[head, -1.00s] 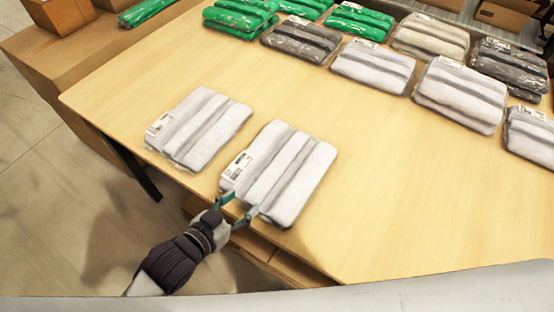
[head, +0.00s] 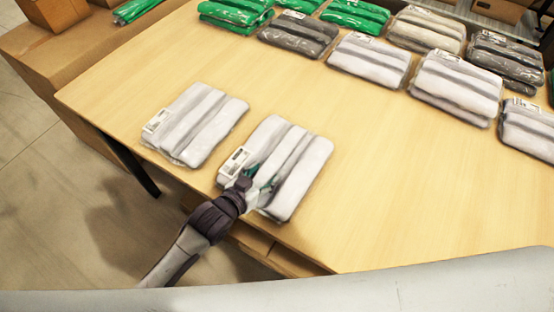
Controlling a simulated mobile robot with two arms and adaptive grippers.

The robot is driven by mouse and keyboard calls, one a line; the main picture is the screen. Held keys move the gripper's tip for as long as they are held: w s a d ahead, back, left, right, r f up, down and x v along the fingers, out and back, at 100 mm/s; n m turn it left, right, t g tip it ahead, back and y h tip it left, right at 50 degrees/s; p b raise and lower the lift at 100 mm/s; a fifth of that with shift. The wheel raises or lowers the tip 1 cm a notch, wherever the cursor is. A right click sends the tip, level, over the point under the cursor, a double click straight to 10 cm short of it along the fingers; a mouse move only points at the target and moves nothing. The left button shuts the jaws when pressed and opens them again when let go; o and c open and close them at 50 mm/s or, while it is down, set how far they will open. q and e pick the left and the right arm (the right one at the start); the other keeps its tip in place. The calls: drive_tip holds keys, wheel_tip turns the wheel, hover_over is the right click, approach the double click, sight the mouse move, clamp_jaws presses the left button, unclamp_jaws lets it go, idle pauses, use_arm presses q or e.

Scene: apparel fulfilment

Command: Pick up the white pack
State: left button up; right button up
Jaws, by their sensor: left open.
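A white pack (head: 296,165) in clear wrap with a label lies near the table's front edge in the head view. A second white pack (head: 196,123) lies just to its left, slightly apart. My left gripper (head: 262,184) is over the near left part of the right-hand one of these packs. Its fingers are open and partly hidden by the wrist; I cannot tell whether they touch the pack. More white packs (head: 370,60) lie in the back rows. My right gripper is not in view.
The wooden table (head: 400,200) is clear to the right of the near packs. Green packs (head: 355,14), dark grey packs (head: 298,34) and a beige pack (head: 425,29) lie along the back. Cardboard boxes (head: 55,12) stand at the far left.

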use_arm(q)
drive_tip(key=c, duration=1.1)
drive_tip(key=shift+o, duration=0.2)
drive_tip(key=shift+r, duration=0.1)
